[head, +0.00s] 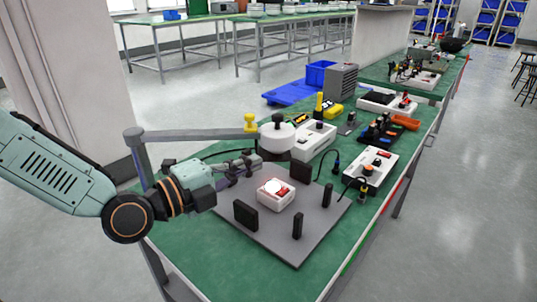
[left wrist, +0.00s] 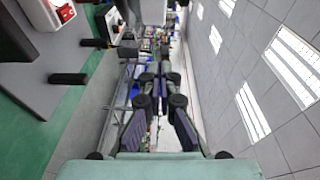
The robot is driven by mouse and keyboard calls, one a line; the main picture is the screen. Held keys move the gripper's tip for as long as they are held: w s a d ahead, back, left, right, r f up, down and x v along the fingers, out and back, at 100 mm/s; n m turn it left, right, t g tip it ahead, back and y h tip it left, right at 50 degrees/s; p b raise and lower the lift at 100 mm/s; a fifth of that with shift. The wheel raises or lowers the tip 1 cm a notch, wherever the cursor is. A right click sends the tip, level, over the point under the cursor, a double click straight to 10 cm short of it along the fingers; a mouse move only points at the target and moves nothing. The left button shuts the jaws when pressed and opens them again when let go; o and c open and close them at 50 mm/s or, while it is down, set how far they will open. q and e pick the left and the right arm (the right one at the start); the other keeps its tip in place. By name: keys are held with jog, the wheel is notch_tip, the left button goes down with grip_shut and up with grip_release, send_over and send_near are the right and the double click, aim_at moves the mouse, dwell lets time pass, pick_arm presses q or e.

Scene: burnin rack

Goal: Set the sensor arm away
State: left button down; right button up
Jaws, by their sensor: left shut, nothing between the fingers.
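The sensor arm (head: 195,135) is a grey horizontal bar on a post at the left edge of the bench. A yellow knob (head: 250,122) stands on the bar, and a round white head (head: 277,135) with a black top is at its right end. A white unit with a red switch (head: 275,194) sits on a grey plate below the head in the picture; it also shows in the left wrist view (left wrist: 65,12). My left gripper (head: 256,160) is shut and empty, just below the bar and left of the head in the picture. My right gripper is not in view.
Several black blocks stand on the grey plate (head: 297,255) around the white unit. Right of and behind the plate are white boxes (head: 372,170), cables and a grey cabinet (head: 341,82). The floor right of the bench (head: 460,180) is clear.

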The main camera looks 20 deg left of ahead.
aim_at(288, 140)
pick_arm(q)
jog(key=w+b, duration=0.1)
jog(key=w, duration=0.1)
jog(key=w+b, duration=0.1)
jog(key=w, duration=0.2)
jog(key=w+d+b, duration=0.1)
jog(key=w, duration=0.2)
jog(key=shift+d+f, duration=0.1)
jog(key=shift+f, duration=0.1)
dwell(0.3)
jog(key=shift+d, duration=0.1)
